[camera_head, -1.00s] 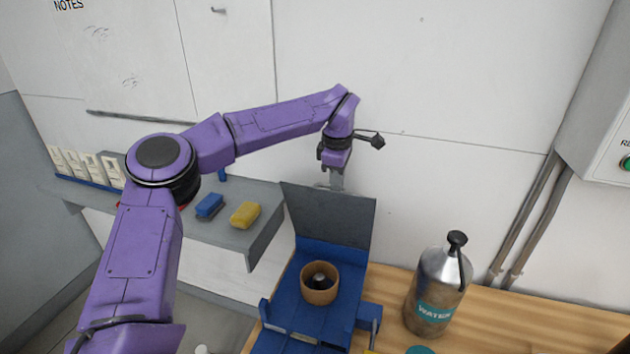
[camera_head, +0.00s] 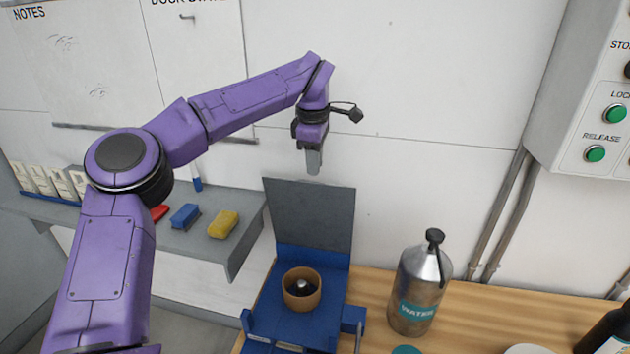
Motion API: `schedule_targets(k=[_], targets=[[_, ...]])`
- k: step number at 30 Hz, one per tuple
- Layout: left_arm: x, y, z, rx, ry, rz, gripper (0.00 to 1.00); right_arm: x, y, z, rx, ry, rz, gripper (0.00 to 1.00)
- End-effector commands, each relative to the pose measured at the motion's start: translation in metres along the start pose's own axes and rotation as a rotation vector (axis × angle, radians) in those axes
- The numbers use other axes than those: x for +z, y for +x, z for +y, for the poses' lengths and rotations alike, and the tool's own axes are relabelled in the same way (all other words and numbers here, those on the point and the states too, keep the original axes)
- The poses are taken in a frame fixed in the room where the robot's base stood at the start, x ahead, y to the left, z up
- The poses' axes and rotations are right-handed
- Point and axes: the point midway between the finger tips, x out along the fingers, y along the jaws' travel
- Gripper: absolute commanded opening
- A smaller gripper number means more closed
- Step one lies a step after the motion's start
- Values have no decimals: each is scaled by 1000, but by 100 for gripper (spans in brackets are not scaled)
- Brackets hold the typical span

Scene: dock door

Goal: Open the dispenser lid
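The dispenser (camera_head: 268,312) is a blue box on the wooden table at the lower middle. Its dark grey lid (camera_head: 311,215) stands up nearly upright at the back, so the box is open. A brown ring-shaped roll (camera_head: 302,289) sits inside around a dark spindle. My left gripper (camera_head: 314,163) points down just above the lid's top edge, with a small gap showing and nothing visibly held. Its fingers overlap in this view, so I cannot tell whether they are apart. My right gripper is out of view.
A metal water bottle (camera_head: 419,290) stands right of the dispenser. A grey shelf (camera_head: 245,241) at left holds a blue block (camera_head: 185,216) and a yellow block (camera_head: 223,224). A dark bottle (camera_head: 606,332) is at the lower right. A button panel (camera_head: 592,110) is on the wall.

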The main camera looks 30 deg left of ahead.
Motion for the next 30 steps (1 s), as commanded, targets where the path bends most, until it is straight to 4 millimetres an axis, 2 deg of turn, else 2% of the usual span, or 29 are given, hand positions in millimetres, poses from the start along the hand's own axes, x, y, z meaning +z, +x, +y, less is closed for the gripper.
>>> schedule_targets(k=[3,6,22,25,30], targets=[[1,-22,1,1,-1,1,21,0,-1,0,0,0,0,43],[1,-31,1,0,0,0,21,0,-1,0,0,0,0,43],[1,-34,0,-1,1,0,21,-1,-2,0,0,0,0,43],[1,-46,2,-1,1,-1,21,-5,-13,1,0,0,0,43],[0,-85,7,-1,1,-1,21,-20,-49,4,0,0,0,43]])
